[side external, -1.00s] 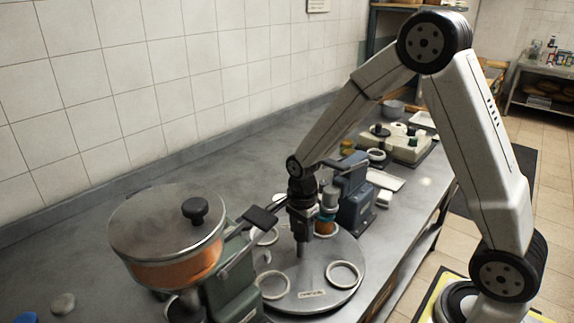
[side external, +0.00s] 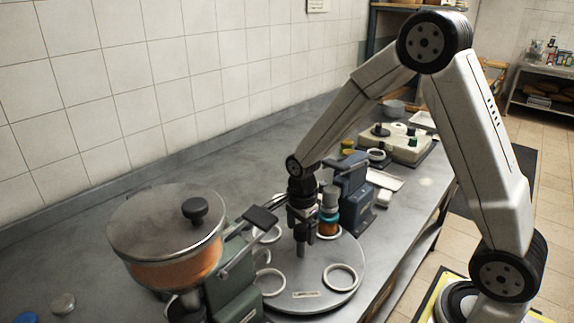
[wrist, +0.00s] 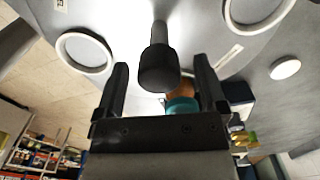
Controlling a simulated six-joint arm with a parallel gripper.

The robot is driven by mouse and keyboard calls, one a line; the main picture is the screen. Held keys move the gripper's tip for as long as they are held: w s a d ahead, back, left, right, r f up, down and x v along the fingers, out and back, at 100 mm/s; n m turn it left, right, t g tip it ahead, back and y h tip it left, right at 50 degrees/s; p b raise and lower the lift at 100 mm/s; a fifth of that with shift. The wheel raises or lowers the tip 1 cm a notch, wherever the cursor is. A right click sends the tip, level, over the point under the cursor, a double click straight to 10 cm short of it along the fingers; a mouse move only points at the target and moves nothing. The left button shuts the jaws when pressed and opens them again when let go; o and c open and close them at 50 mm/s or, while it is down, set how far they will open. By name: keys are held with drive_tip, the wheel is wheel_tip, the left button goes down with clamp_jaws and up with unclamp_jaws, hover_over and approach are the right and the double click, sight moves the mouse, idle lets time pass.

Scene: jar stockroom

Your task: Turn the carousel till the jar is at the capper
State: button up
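The carousel (side external: 318,299) is a round grey turntable with white ring seats and a small label. A jar with orange contents and a teal band (side external: 328,227) stands on its far right side. In the side view it lines up below the grey head of the blue-grey capper (side external: 354,190); any gap between them is too small to judge. My gripper (side external: 302,236) is low over the carousel. In the wrist view its two fingers (wrist: 161,88) are apart on either side of a black-topped peg (wrist: 157,70), with gaps showing. The jar (wrist: 182,104) is partly hidden behind my gripper there.
A green filling machine with an orange-filled hopper (side external: 172,262) stands at the carousel's left. A beige device (side external: 405,143) and a white tray (side external: 384,179) lie beyond the capper. A blue lid (side external: 25,319) is at front left.

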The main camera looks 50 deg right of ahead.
idle(0.3)
drive_tip(key=shift+r, duration=3.9)
drive_tip(key=s+a+f+n+t, duration=0.1)
drive_tip(key=s+n, duration=0.4)
drive_tip(key=n, duration=0.5)
drive_tip(key=s+a+f+n+t, duration=0.1)
drive_tip(key=s+a+f+n, duration=0.1)
drive_tip(key=s+n, duration=0.4)
drive_tip(key=n, duration=0.4)
drive_tip(key=shift+t, duration=0.3)
